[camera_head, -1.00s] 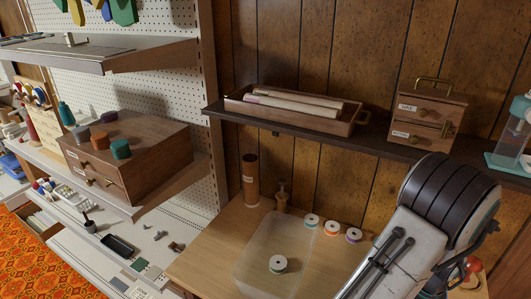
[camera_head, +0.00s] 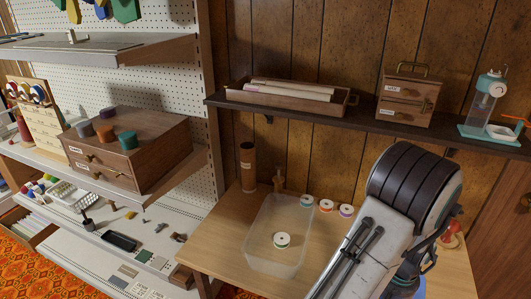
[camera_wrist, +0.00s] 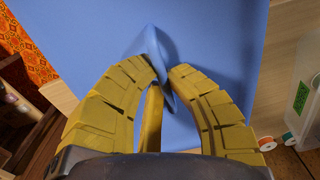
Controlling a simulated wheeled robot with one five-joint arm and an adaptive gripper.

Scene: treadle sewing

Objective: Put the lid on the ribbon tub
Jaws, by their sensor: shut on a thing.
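In the head view, my arm hides most of the gripper, and only a bit of blue shows at the bottom, to the right of the tub.
Several ribbon spools (camera_head: 326,206) stand beside the tub's back right. A brown cylinder (camera_head: 248,167) and a small wooden item (camera_head: 279,180) stand behind it. A dark shelf (camera_head: 360,119) runs above the table. A red item (camera_head: 451,236) is at the table's right.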

